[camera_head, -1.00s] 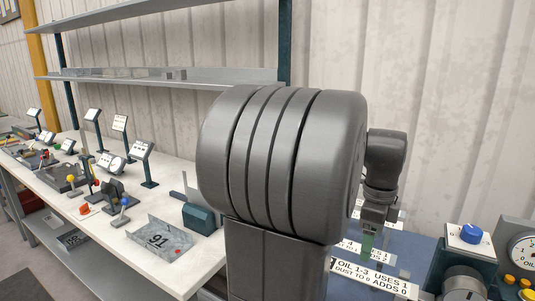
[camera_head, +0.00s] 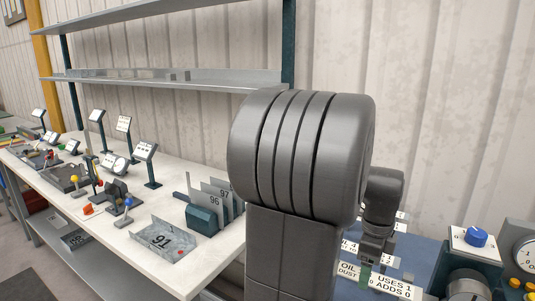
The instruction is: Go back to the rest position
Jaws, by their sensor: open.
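My gripper (camera_head: 366,274) hangs at the lower right of the head view, below my dark arm, pointing down in front of a blue surface. The gap between the fingers is not clearly visible.
On the white bench (camera_head: 165,274) lies a metal tray marked 91 (camera_head: 162,238), beside a teal rack with numbered plates (camera_head: 214,202). A blue knob (camera_head: 476,237), a gauge (camera_head: 526,256) and an oil label (camera_head: 393,286) are at the right. Shelves (camera_head: 160,82) hang behind.

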